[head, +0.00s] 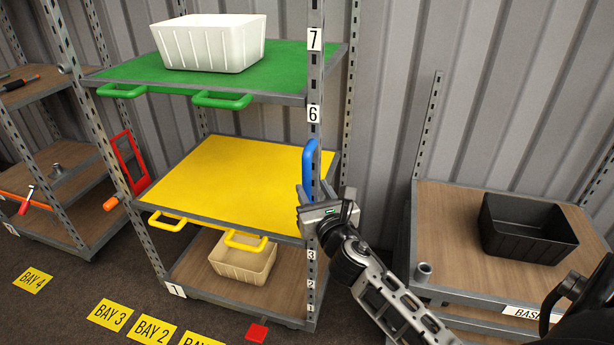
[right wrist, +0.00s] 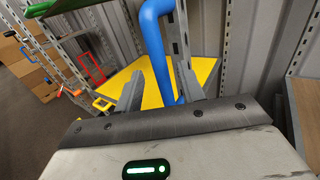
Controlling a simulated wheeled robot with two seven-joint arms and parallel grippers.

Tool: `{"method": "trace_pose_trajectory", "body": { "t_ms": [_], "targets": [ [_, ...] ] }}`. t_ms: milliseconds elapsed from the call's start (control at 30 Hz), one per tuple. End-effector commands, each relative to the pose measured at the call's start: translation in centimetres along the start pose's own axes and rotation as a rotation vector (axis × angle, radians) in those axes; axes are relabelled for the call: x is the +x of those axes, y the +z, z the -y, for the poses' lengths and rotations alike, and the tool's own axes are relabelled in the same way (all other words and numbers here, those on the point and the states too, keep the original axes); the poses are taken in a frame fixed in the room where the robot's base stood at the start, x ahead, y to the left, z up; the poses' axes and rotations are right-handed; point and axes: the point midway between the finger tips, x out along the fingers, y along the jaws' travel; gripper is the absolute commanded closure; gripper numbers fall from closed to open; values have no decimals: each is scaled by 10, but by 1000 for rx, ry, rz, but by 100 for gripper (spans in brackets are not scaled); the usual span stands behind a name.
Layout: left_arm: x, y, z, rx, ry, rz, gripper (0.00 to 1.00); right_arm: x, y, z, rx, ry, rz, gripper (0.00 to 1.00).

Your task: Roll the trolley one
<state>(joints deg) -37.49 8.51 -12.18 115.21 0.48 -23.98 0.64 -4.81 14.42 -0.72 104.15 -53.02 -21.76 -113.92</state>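The trolley with a "1" plate (head: 175,290) on its base has a wooden bottom deck, a yellow shelf (head: 215,175), a green shelf (head: 285,65) and slotted metal posts. A blue handle (head: 308,165) stands upright on its front right post; it also shows in the right wrist view (right wrist: 158,50). My right gripper (head: 314,190) is at the lower part of this handle. In the right wrist view its two fingers (right wrist: 160,90) are apart, with the blue bar between them and space beside it. My left gripper is not in view.
A white bin (head: 208,42) sits on the green shelf and a beige bin (head: 243,256) on the bottom deck. A low wooden rack with a black bin (head: 525,228) stands right. Another trolley (head: 62,185) stands left. Yellow bay labels (head: 110,314) and a red square (head: 257,332) mark the floor in front.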

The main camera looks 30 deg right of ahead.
Motion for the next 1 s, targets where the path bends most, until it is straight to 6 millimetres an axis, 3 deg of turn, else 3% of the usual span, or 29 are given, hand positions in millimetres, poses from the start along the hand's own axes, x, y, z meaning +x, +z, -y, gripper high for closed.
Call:
{"method": "trace_pose_trajectory", "body": {
  "t_ms": [100,300,667,833,1000],
  "targets": [
    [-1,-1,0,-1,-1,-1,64,23,1,0,2,-1,2,61],
    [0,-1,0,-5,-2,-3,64,45,0,0,2,0,0,61],
    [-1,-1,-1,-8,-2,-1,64,50,-1,0,2,1,-1,61],
    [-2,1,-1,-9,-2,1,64,50,0,0,2,1,-1,100],
    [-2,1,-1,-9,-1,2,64,50,-1,0,2,0,-1,100]
  ]
}}
